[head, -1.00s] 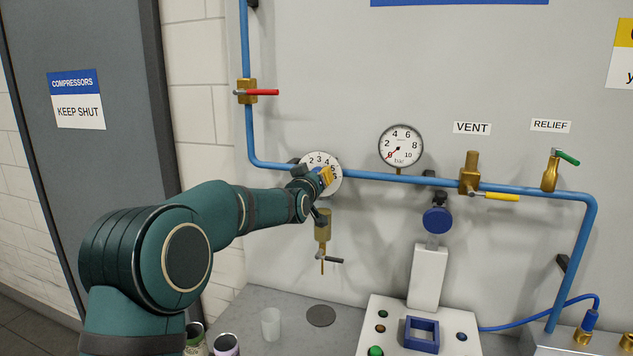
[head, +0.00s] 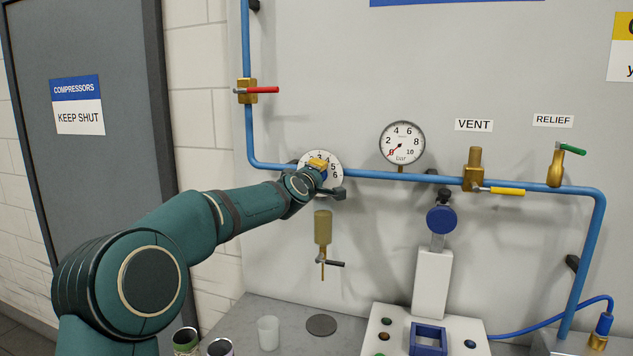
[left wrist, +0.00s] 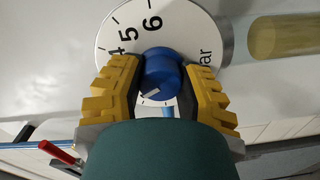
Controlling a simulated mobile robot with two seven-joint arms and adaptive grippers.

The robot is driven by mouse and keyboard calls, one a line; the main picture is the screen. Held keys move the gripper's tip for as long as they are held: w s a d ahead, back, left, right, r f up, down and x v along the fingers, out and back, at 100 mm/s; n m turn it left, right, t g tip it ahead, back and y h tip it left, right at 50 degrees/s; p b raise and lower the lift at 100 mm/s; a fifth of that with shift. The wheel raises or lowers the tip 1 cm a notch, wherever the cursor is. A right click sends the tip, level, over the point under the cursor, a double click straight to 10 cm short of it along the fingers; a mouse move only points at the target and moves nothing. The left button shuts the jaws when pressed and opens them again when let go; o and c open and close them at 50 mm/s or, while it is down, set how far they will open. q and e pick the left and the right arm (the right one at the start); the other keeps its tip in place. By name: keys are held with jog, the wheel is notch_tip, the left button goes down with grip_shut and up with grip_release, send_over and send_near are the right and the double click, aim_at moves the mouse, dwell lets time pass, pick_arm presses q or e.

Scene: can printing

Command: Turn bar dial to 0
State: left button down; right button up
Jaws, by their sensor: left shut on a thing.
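The bar dial (head: 333,160) is a white round plate with black numbers on the wall panel, on the blue pipe. Its blue knob (left wrist: 162,75) shows in the left wrist view, with a white mark that slants to the lower left. My left gripper (head: 317,169) is at the dial, with yellow padded fingers, shut on the knob from both sides. In the left wrist view, the gripper (left wrist: 163,68) leaves 5, 6 and part of "bar" visible; the lower numbers are mostly hidden. The number at the mark cannot be read. My right gripper is not in view.
A pressure gauge (head: 402,144) hangs right of the dial, its red needle near 0. A red-handled valve (head: 247,91) is above left. Vent (head: 474,170) and relief (head: 556,168) valves are right.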

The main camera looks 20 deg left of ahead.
pick_arm(q)
jog(key=n+b, duration=0.1)
jog(key=n, duration=0.5)
jog(key=shift+a+r, duration=0.1)
jog(key=shift+r, duration=0.05)
jog(key=n+b, duration=0.1)
jog(key=n, duration=0.5)
jog(key=shift+h, duration=0.3)
jog(key=shift+b, duration=0.3)
jog(key=c, duration=0.5)
grip_release()
jog(key=s, duration=1.2)
jog(key=shift+a, duration=0.25)
